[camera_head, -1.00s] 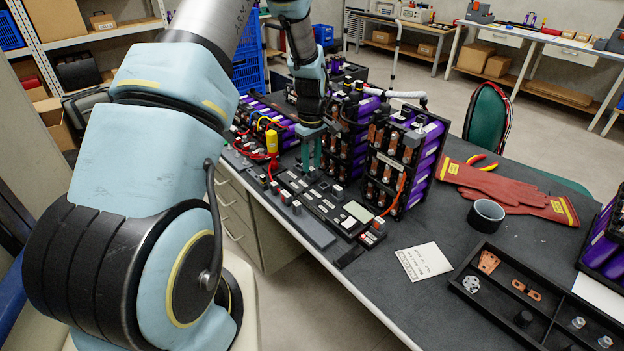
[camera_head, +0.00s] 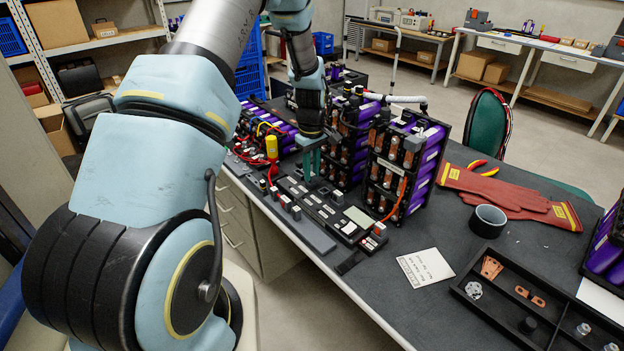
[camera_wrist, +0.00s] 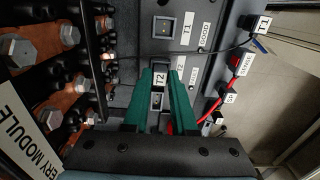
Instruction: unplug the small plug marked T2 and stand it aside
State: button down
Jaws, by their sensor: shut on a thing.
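The small plug marked T2 (camera_wrist: 160,82) shows in the wrist view between the two green fingers of my gripper (camera_wrist: 160,75). In the head view my gripper (camera_head: 311,163) points down over the long dark device (camera_head: 338,226) beside the battery modules, and the plug is too small to make out there.
A square T1 socket (camera_wrist: 165,25) lies beyond the plug. Labelled plugs with cables, one marked T1 (camera_wrist: 262,23), line the right edge. Copper busbars with bolts (camera_wrist: 70,33) stand close on the left. The bench has free room around the paper note (camera_head: 425,265).

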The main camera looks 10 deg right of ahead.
aim_at(312, 174)
jog(key=shift+r+p, duration=1.2)
jog(key=shift+r, duration=0.8)
jog(key=shift+r, duration=0.25)
jog(key=shift+s+f, duration=0.1)
jog(key=s+a, duration=0.1)
jog(key=s, duration=0.4)
jog(key=s+a+f, duration=0.1)
jog(key=s, duration=0.4)
jog(key=s+a+b, duration=0.1)
jog(key=s, duration=0.4)
jog(key=shift+s+a+f, duration=0.2)
jog(key=shift+a, duration=0.05)
jog(key=shift+s+a+f, duration=0.1)
jog(key=shift+s, duration=0.1)
jog(key=shift+f+b, duration=0.25)
jog(key=shift+b, duration=0.05)
jog(key=shift+f+b, duration=1)
jog(key=shift+f, duration=0.4)
jog(key=shift+f, duration=0.45)
